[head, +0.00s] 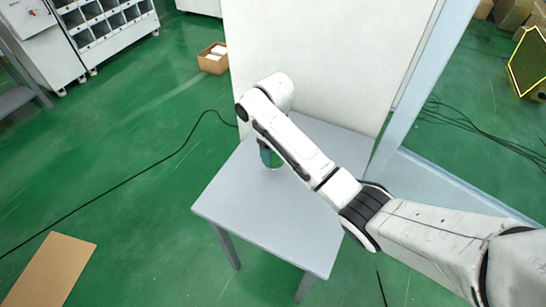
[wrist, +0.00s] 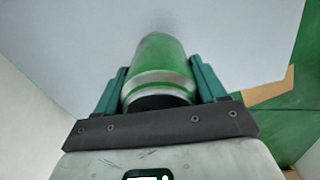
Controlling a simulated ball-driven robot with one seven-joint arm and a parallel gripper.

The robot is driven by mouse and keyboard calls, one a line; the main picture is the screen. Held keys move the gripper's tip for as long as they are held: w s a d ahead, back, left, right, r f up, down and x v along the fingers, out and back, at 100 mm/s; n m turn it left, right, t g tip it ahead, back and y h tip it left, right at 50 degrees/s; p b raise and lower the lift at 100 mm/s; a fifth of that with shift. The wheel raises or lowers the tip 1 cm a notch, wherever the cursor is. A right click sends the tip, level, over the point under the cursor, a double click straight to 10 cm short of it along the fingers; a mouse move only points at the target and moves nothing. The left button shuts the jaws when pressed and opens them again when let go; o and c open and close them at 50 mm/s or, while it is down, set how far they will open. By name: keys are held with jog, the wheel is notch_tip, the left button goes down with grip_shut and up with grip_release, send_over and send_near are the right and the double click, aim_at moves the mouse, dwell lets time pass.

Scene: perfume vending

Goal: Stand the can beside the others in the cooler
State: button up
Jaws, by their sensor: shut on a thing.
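A green can (wrist: 160,62) with silver ends is in the wrist view, between the two teal fingers of my gripper (wrist: 159,68). The fingers press on both its sides, and its far end is blurred. In the head view my gripper (head: 267,156) is low over the grey table (head: 265,215), near the white cabinet, and my arm hides most of it and the can. I cannot tell whether the can touches the tabletop. The tall white cabinet (head: 310,60) may be the cooler; its inside and any other cans are not visible.
The table's front and left part is bare. A grey frame (head: 400,120) stands right of the cabinet. A cardboard box (head: 212,64) and black cable (head: 130,180) are on the green floor. A flat cardboard sheet (head: 50,268) lies at lower left.

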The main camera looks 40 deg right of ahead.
aim_at(273, 156)
jog(key=shift+w+d+f, duration=0.15)
jog(key=shift+w+f, duration=0.15)
jog(key=shift+f, duration=1.55)
jog(key=shift+f, duration=0.1)
jog(key=o, duration=1.3)
